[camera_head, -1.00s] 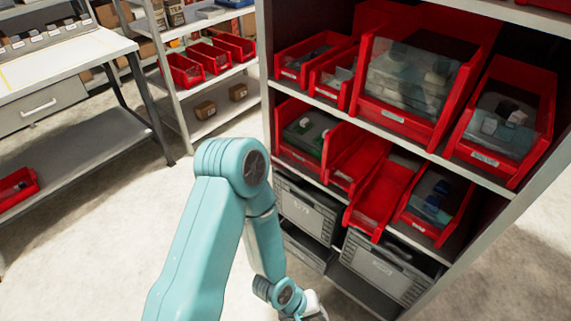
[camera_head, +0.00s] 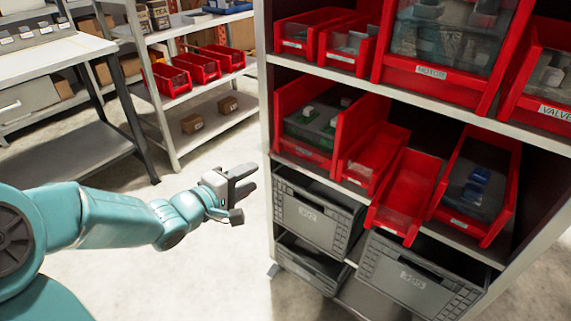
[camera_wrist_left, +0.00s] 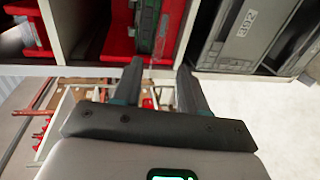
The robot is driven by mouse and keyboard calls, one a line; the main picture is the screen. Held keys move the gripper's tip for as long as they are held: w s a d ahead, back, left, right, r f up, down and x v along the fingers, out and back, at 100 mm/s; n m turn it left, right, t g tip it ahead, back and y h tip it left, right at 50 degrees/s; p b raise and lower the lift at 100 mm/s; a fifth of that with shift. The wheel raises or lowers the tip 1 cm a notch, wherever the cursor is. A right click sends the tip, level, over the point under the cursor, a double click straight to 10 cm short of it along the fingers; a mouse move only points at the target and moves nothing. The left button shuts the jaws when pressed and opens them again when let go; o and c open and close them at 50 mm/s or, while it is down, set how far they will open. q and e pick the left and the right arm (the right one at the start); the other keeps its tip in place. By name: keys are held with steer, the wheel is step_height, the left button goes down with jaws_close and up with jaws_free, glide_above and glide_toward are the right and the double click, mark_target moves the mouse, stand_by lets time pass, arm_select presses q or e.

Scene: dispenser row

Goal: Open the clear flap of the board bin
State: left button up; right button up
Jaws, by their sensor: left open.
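The board bin (camera_head: 302,152) is a red bin at the left end of the middle shelf, with green boards inside. Its clear flap (camera_head: 308,128) appears down across the front, but its edges are hard to make out. My left gripper (camera_head: 245,190) is open and empty, in the air left of and below the bin, apart from it. In the left wrist view a red bin with green contents (camera_wrist_left: 160,22) shows beyond the open fingers (camera_wrist_left: 160,78). My right gripper is not in view.
Two red bins (camera_head: 372,150) with lowered fronts and a bin of blue parts (camera_head: 470,185) share the shelf. Grey crates (camera_head: 315,222) stand below. More bins with clear flaps fill the shelf above. The floor left of the rack is clear.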

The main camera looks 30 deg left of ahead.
mark_target(287, 156)
arm_select(q)
steer(key=b+x, duration=0.3)
steer(key=x, duration=1.1)
steer(key=shift+w+d+f, duration=0.15)
steer(key=shift+w+d, duration=0.05)
steer(key=shift+w, duration=0.15)
